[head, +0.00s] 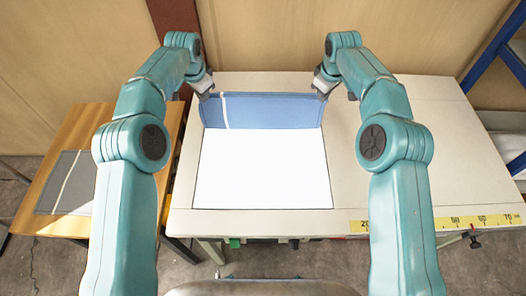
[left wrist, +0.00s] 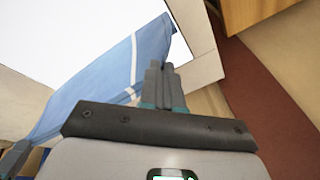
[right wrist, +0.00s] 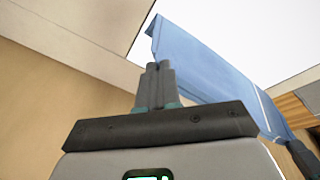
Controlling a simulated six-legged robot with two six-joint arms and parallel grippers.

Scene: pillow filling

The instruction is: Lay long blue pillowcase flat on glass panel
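The long blue pillowcase (head: 275,111) has a white stripe near its left end. It spans the far part of the bright white glass panel (head: 262,172), with its far edge held up between my grippers. My left gripper (head: 207,95) is shut on its far left corner; the left wrist view shows the closed fingers (left wrist: 162,68) at the cloth (left wrist: 100,85). My right gripper (head: 322,95) is shut on its far right corner, also seen in the right wrist view (right wrist: 158,68). The near part of the panel is bare. How much cloth touches the panel is unclear.
A wooden side table (head: 80,130) at the left holds a grey cloth (head: 66,183) with a white stripe. The white table (head: 450,150) is clear to the right of the panel. A yellow ruler strip (head: 455,222) runs along its near edge. A wall stands behind.

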